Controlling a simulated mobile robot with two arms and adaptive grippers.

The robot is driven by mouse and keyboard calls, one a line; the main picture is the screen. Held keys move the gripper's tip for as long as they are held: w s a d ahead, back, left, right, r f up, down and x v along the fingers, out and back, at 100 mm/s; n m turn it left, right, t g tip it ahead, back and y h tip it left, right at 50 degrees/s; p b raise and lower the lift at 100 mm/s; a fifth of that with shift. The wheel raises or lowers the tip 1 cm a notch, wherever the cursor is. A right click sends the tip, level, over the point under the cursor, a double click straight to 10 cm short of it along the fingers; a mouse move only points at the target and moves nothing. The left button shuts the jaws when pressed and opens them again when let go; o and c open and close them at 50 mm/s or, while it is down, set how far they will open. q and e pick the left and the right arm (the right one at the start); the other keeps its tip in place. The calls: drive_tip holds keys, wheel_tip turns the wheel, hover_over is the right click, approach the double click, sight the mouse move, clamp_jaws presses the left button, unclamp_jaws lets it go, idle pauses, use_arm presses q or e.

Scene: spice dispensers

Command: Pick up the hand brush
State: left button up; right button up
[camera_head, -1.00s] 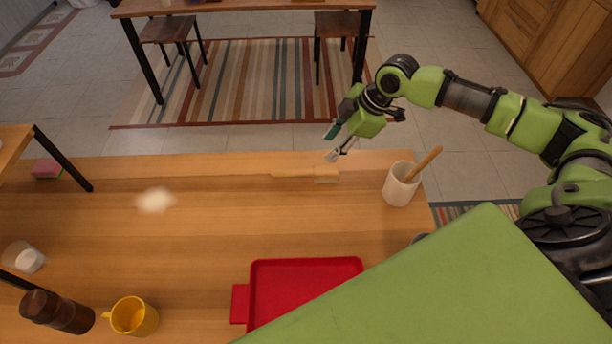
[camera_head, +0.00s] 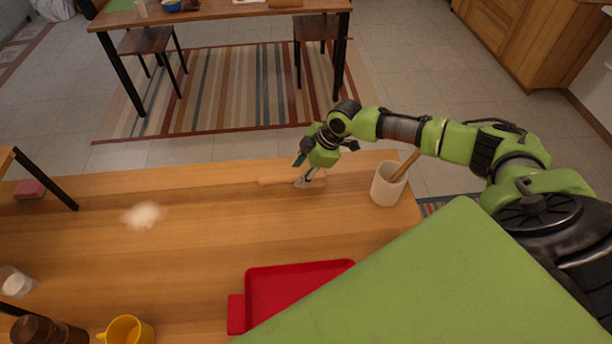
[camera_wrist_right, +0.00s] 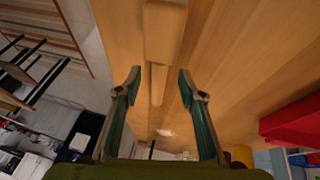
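The hand brush (camera_head: 275,181) is light wood and lies near the far edge of the wooden table. Its narrow handle points left and its block-like head is at the right, partly covered by my right gripper. My right gripper (camera_head: 301,171) is over the brush with its fingers apart. In the right wrist view, the brush head (camera_wrist_right: 165,32) is at the top. The handle runs down between the open fingertips (camera_wrist_right: 160,77). I see no grip on the brush; contact cannot be told. My left gripper is not in view.
A white crock (camera_head: 387,186) with a wooden utensil stands right of the brush. A red tray (camera_head: 237,313) lies near the front. A pale powdery heap (camera_head: 141,215), a sponge (camera_head: 30,189) and a yellow mug (camera_head: 127,331) are at the left. The table's middle is clear.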

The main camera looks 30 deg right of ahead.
sight(296, 176)
drive_tip(key=shift+x, duration=1.6)
drive_tip(key=shift+d, duration=0.1)
clamp_jaws()
drive_tip(key=shift+r, duration=0.1)
drive_tip(key=shift+r, duration=0.5)
drive_tip(key=s+a+r+b, duration=0.4)
drive_tip(key=s+a+r, duration=0.5)
drive_tip(key=r, duration=0.3)
drive_tip(key=shift+s, duration=0.85)
